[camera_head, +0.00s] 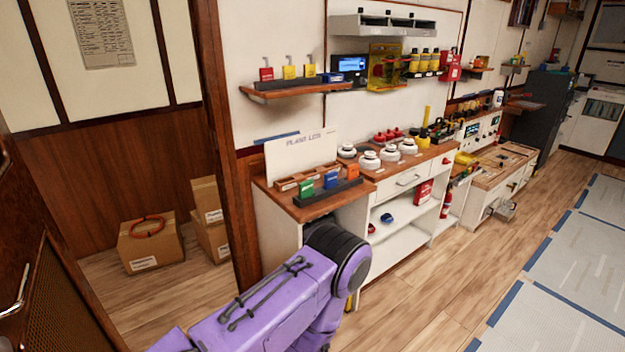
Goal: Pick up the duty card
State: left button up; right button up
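I cannot tell which thing is the duty card. Small coloured cards or tags, green (307,189), blue (331,180) and orange (353,171), stand in a black rack (322,196) on the near wooden counter top. A white board (301,153) reading "Plant Log" stands behind them. A purple arm of mine rises from the bottom edge to a dark joint in front of this counter. No gripper shows in the view.
White cabinets (404,206) with wooden tops run along the wall. A wall shelf (296,89) holds red and yellow padlocks. Cardboard boxes (151,244) lie beyond a wooden post (223,140) at left. The wooden floor (410,308) is clear before the cabinets.

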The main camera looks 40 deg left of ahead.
aim_at(306, 186)
jog(key=u, duration=0.7)
jog(key=i, duration=1.45)
jog(key=u, duration=0.85)
